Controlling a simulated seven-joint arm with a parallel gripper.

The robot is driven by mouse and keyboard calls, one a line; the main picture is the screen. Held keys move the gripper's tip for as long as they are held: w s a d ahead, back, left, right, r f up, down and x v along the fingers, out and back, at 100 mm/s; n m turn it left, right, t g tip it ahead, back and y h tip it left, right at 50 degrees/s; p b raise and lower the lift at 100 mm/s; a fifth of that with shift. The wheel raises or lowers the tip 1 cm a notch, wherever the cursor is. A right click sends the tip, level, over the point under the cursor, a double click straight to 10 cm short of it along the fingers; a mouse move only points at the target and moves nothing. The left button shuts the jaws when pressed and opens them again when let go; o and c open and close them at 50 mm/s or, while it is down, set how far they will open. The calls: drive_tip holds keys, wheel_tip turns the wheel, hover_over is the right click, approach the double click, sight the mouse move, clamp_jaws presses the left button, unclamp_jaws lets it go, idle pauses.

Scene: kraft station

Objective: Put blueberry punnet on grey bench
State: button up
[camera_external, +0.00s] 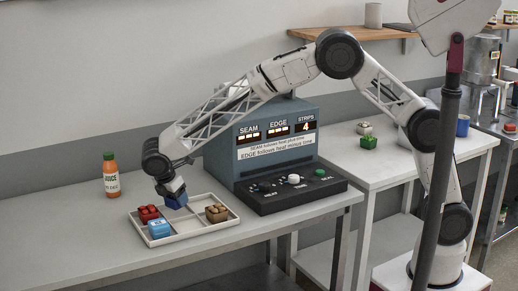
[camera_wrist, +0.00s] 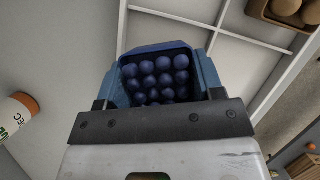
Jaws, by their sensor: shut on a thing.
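The blueberry punnet (camera_wrist: 157,75), a blue tub filled with dark blueberries, is held in my gripper (camera_wrist: 155,100) in the wrist view. In the external view my gripper (camera_external: 172,190) points down over the white divided tray (camera_external: 190,236), with the dark blue punnet (camera_external: 177,201) at its tips. The punnet appears to be above the tray's back part; its exact height is hard to tell. The grey bench (camera_external: 75,240) carries the tray and has bare top to the left and front.
The tray holds a red punnet (camera_external: 149,213), a light blue one (camera_external: 159,229) and a brown one (camera_external: 216,213). An orange sauce bottle (camera_external: 110,176) stands behind left. A teal machine (camera_external: 272,140) stands right. A green punnet (camera_external: 368,142) is on a second, lighter bench (camera_external: 385,170).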

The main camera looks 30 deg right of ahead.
drive_tip(key=shift+f, duration=1.2)
drive_tip(key=shift+f, duration=0.3)
drive_tip(key=o, duration=1.1)
drive_tip(key=v, duration=0.7)
drive_tip(key=shift+a+r, duration=0.15)
drive_tip(key=shift+r, duration=0.2)
